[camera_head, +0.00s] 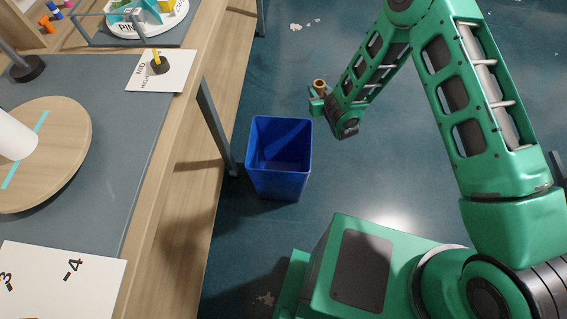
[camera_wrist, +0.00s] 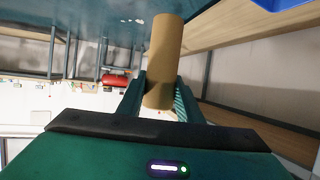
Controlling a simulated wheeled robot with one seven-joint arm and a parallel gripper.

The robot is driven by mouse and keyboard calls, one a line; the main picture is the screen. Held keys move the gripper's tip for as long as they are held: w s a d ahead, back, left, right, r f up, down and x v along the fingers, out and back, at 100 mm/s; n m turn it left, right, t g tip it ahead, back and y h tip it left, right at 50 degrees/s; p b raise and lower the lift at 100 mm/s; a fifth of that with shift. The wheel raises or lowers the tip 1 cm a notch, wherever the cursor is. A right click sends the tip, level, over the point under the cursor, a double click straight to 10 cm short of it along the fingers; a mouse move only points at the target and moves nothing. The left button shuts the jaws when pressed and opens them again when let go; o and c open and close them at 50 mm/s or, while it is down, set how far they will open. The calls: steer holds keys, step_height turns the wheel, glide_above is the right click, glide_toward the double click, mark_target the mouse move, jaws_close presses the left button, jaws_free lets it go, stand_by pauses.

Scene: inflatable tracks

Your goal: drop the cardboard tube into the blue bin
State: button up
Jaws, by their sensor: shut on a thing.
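The brown cardboard tube (camera_head: 319,86) is held at the end of my green arm in the head view. In the wrist view the tube (camera_wrist: 165,58) stands between my gripper's two fingers, which touch its sides. My gripper (camera_head: 320,98) is shut on the tube, to the right of the blue bin and farther back in the picture. The blue bin (camera_head: 280,180) stands on the floor beside the table, with its open top facing up. The visible inside of the bin looks empty. A blue corner, possibly the bin (camera_wrist: 272,3), shows at the top right of the wrist view.
A long table (camera_head: 140,225) with a wooden edge runs along the left, its leg (camera_head: 216,125) close to the bin. On it are a round wooden board (camera_head: 65,140), white cards (camera_head: 60,285) and a small dark peg base (camera_head: 158,66). The floor behind the bin is open.

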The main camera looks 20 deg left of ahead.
steer(key=s+a+f+n+g+y, duration=0.1)
steer(key=s+a+f, duration=0.3)
steer(key=s+f, duration=0.15)
steer(key=s+a+f+n+y, duration=0.1)
steer(key=s+a+f, duration=0.3)
steer(key=s, duration=0.3)
step_height(320, 180, down, 6)
steer(key=shift+s+a, duration=0.3)
steer(key=shift+s, duration=0.05)
steer(key=shift+f, duration=0.1)
steer(key=o, duration=1.1)
steer(key=v, duration=1)
steer(key=shift+s+d+r, duration=0.1)
steer(key=shift+d+r, duration=0.15)
